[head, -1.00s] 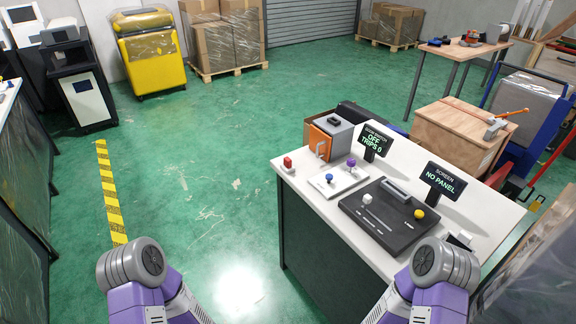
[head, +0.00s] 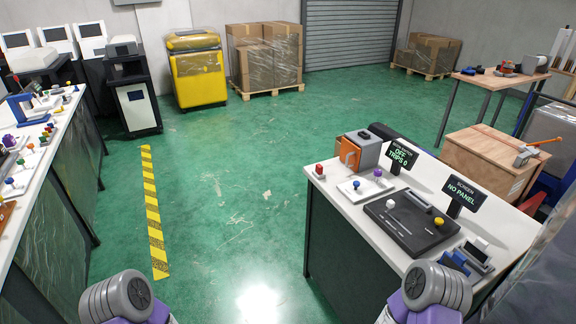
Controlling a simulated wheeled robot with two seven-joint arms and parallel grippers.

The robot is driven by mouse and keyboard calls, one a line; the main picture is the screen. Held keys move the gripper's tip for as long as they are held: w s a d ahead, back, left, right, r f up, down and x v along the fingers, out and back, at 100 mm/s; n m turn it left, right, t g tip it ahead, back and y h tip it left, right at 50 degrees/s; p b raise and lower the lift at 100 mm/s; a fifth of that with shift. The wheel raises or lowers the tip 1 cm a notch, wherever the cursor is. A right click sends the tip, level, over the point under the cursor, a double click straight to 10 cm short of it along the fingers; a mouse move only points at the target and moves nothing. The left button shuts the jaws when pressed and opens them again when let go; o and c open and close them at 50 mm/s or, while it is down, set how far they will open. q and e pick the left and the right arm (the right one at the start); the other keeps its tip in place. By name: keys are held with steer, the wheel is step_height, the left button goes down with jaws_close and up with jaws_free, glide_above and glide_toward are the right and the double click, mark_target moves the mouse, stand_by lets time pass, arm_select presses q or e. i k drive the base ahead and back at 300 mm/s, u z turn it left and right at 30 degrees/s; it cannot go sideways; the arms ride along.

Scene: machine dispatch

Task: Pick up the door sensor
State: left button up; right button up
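I cannot single out the door sensor for certain. On the right bench, a grey box with an orange door (head: 349,154) stands at the back left, with a small black piece (head: 365,135) on its top. Beside it a dark screen (head: 401,155) reads "OFF" and "TRIPS 0"; its small top line is hard to read. A white plate with a blue knob (head: 355,184) and a purple knob (head: 378,173) lies in front of the box. Both my grippers are out of view; only grey and purple parts of my arms show at the bottom edge.
The right bench (head: 341,204) also holds a red button (head: 319,170), a black panel (head: 405,230), a "NO PANEL" screen (head: 461,195) and blue items (head: 455,261). A cluttered bench (head: 62,135) stands left. Green floor (head: 220,200) between them is clear.

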mark_target(319, 168)
steer(key=u, duration=0.75)
steer(key=i, duration=1.5)
steer(key=z, duration=0.75)
steer(key=i, duration=0.95)
steer(key=z, duration=1.05)
